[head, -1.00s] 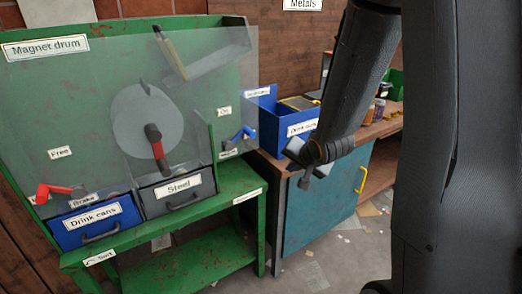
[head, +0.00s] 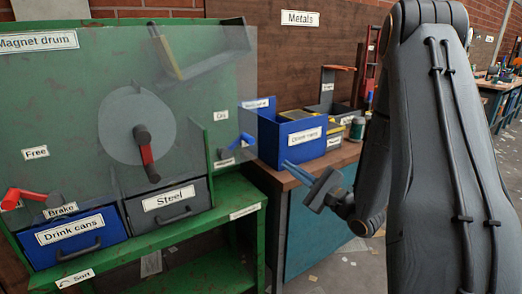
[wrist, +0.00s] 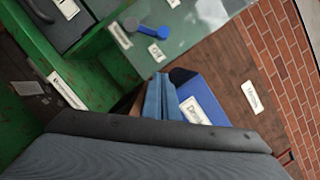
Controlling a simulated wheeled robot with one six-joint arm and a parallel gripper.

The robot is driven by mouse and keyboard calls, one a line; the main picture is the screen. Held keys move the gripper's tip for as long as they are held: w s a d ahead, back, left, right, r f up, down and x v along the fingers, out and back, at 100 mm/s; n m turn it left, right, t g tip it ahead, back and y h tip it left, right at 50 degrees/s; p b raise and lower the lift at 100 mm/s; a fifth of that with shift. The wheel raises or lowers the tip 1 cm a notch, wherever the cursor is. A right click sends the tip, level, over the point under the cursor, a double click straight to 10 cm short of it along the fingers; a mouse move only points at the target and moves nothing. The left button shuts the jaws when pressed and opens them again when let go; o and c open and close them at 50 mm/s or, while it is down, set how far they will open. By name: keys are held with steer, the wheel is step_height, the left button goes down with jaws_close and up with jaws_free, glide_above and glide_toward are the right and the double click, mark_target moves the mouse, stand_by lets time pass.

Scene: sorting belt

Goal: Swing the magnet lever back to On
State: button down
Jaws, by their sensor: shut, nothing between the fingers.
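The blue lever (head: 238,143) is on the right part of the green magnet drum machine (head: 80,110), slanting in the head view. One small label (head: 221,116) is above it and another (head: 224,163) below; their print is too small to read surely. In the wrist view the lever (wrist: 147,30) is near the top, beyond the fingers and apart from them. My gripper (head: 290,168) is shut and empty, right of the lever and in front of the blue bin. Its blue fingers (wrist: 159,97) also show in the wrist view.
A clear panel (head: 215,70) covers the drum (head: 120,128). A red lever (head: 30,196) sits at left by the Brake label. Drawers marked Drink cans (head: 72,240) and Steel (head: 168,208) are below. A blue bin (head: 268,135) stands on the right bench, close to my gripper.

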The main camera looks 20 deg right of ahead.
steer(key=shift+w+a, duration=0.1)
steer(key=w+a+r+p, duration=0.1)
steer(key=w+a+r, duration=0.3)
steer(key=w+a, duration=0.3)
steer(key=shift+w+a+r, duration=0.15)
steer(key=shift+w+r, duration=0.05)
steer(key=shift+w, duration=0.1)
steer(key=shift+r+p, duration=0.1)
steer(key=shift+p, duration=0.3)
